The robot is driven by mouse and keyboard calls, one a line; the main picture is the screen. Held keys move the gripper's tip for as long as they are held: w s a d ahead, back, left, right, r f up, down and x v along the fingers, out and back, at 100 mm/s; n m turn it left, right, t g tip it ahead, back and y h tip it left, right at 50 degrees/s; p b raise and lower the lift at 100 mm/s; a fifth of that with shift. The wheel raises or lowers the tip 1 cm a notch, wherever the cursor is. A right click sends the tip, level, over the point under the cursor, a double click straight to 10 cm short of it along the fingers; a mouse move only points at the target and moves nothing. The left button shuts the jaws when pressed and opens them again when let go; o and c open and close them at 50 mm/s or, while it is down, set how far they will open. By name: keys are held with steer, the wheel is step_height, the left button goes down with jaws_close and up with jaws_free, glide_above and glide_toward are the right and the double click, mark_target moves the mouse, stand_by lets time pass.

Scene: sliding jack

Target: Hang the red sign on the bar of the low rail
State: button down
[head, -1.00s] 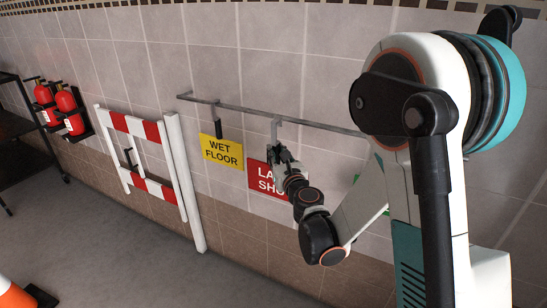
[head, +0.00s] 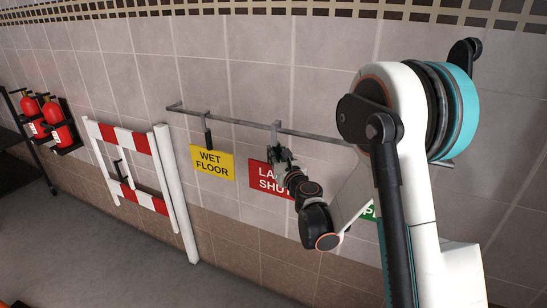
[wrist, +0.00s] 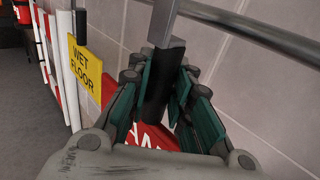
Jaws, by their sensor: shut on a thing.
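The red sign (head: 262,176) with white lettering is in front of the tiled wall, partly hidden by my gripper and arm. My gripper (head: 281,157) is shut on the black grip of its hanger. In the wrist view the grip (wrist: 157,92) is between the fingers, and the sign (wrist: 150,137) hangs below. The grey hook (head: 275,126) reaches the bar of the low rail (head: 240,122) in the head view. The bar (wrist: 250,32) passes right of the hook's shank in the wrist view. I cannot tell whether the hook rests on the bar.
A yellow WET FLOOR sign (head: 212,163) hangs from the bar at left. A green sign (head: 369,214) is mostly hidden behind my arm. Left are a red-and-white barrier (head: 130,137), a white post (head: 175,190) and fire extinguishers (head: 54,118).

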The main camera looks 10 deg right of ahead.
steer(key=shift+w+d+f+b, duration=0.35)
steer(key=shift+w+d+f, duration=0.4)
steer(key=shift+w, duration=0.25)
steer(key=shift+w+d+f+b, duration=0.3)
steer(key=shift+w+d+f, duration=0.4)
steer(key=shift+w, duration=0.25)
steer(key=c, duration=1.4)
jaws_free()
steer(key=shift+o, duration=0.2)
steer(key=shift+s, duration=0.1)
